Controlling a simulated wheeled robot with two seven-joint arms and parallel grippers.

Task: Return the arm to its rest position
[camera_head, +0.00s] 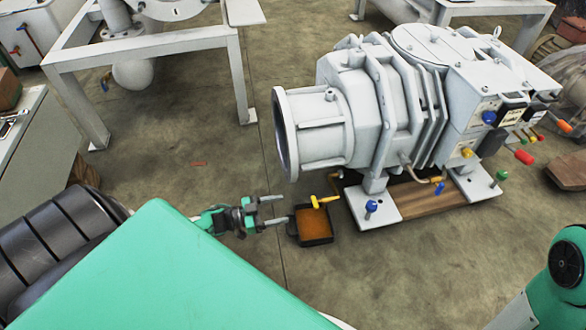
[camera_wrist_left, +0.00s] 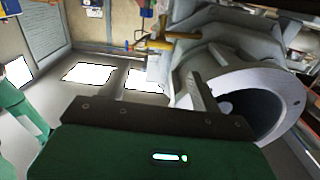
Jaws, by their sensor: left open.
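My left gripper (camera_head: 285,209) is open, with its two fingers apart and nothing visible between them. In the head view it is below the round open flange of the grey screw vacuum pump (camera_head: 400,105), left of a yellow-handled valve (camera_head: 323,201) and a dark tray with an orange-brown inside (camera_head: 314,226). The gripper looks close to the tray's left side; I cannot tell whether they touch. In the left wrist view the pump's round flange (camera_wrist_left: 286,88) is at the right, near a gripper finger (camera_wrist_left: 203,96). My right gripper is not in view.
A grey metal frame (camera_head: 150,45) stands at upper left, and a bench (camera_head: 25,140) is at the left edge. A small red piece (camera_head: 200,163) lies on the concrete floor. Open floor (camera_head: 210,125) lies between frame and pump. Coloured handles stick out at the pump's right.

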